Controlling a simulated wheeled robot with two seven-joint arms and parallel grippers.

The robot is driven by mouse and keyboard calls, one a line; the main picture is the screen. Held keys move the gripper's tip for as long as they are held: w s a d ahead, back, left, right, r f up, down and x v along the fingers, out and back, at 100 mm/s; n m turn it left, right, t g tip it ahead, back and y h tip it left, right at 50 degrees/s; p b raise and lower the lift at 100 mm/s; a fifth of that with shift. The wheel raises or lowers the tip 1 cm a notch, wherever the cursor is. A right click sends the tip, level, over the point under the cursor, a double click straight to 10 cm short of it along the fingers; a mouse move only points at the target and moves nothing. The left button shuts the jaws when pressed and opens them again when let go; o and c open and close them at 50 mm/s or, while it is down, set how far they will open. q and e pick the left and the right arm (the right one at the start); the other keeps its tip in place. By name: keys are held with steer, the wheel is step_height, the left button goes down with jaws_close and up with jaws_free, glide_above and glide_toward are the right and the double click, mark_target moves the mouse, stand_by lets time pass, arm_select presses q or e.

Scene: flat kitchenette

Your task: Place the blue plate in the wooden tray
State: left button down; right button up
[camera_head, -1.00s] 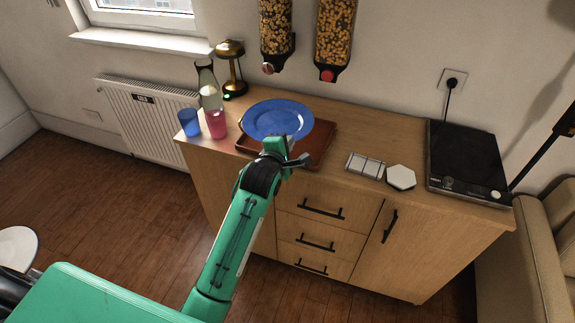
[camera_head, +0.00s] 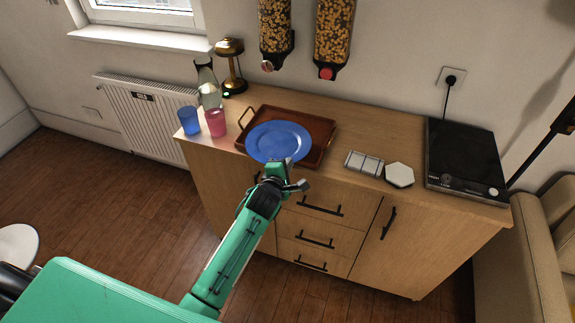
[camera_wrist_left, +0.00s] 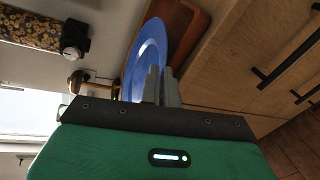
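The blue plate (camera_head: 278,140) is above the front-left part of the wooden tray (camera_head: 318,128) and overlaps the tray's near edge in the head view. My left gripper (camera_head: 279,166) is shut on the plate's near rim. In the left wrist view the plate (camera_wrist_left: 148,55) extends out from between the gripper's fingers (camera_wrist_left: 160,88), with the tray (camera_wrist_left: 183,28) beyond it. The tray lies on the wooden cabinet, and its back and right parts show bare. I cannot tell how far the plate is above the tray floor. My right gripper is not in view.
A pink cup (camera_head: 216,123), a blue cup (camera_head: 188,120) and a glass carafe (camera_head: 208,88) stand left of the tray. A brass lamp (camera_head: 231,62) is behind. A white hexagonal piece (camera_head: 399,174) and a black hotplate (camera_head: 464,158) lie right. Grain dispensers (camera_head: 333,38) hang above.

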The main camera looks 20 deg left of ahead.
arm_select(q)
steer(key=shift+f, duration=0.1)
steer(key=c, duration=1.6)
jaws_free()
steer(key=shift+c, duration=0.2)
